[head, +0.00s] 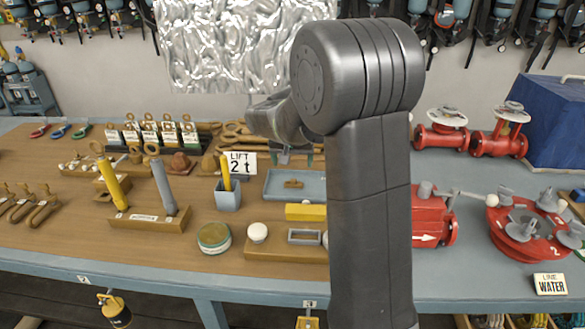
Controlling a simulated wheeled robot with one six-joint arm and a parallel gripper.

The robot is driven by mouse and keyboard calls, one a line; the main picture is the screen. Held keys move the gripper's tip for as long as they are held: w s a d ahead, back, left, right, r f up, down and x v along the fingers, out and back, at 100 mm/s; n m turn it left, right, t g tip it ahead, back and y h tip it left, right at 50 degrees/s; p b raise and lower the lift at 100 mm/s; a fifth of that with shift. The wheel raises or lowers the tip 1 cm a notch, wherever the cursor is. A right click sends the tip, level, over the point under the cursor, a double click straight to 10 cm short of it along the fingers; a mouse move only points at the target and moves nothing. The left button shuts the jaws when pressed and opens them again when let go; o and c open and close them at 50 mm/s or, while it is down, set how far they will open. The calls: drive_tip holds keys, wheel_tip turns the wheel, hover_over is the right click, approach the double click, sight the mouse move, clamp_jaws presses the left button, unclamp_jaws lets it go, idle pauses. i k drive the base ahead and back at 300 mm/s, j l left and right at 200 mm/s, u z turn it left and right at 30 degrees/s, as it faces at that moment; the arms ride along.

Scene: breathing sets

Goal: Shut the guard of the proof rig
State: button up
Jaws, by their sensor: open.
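I cannot single out the proof rig or its guard for certain; my arm hides part of the bench. On the bench, just left of my arm, a wooden base (272,250) carries a white knob (257,232), a grey rectangular frame (305,237) and a yellow block (305,212). Behind it is a shallow blue-grey tray (275,191) with a small brown piece (293,184) in it. My gripper (290,156) shows small beyond my forearm, above the tray's far edge. It is open, and I see nothing held in it.
A wooden stand with a yellow (112,183) and a grey rod (163,186), a blue cup (228,196) and a round tin (214,238) stand left. Red valves (442,133), a red flanged fitting (522,230) and a blue covered box (545,125) stand right.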

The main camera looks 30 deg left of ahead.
sight(305, 211)
drive_tip(key=l+u, duration=0.15)
drive_tip(key=u, duration=0.3)
drive_tip(key=j+u, duration=0.15)
drive_tip(key=u, duration=0.9)
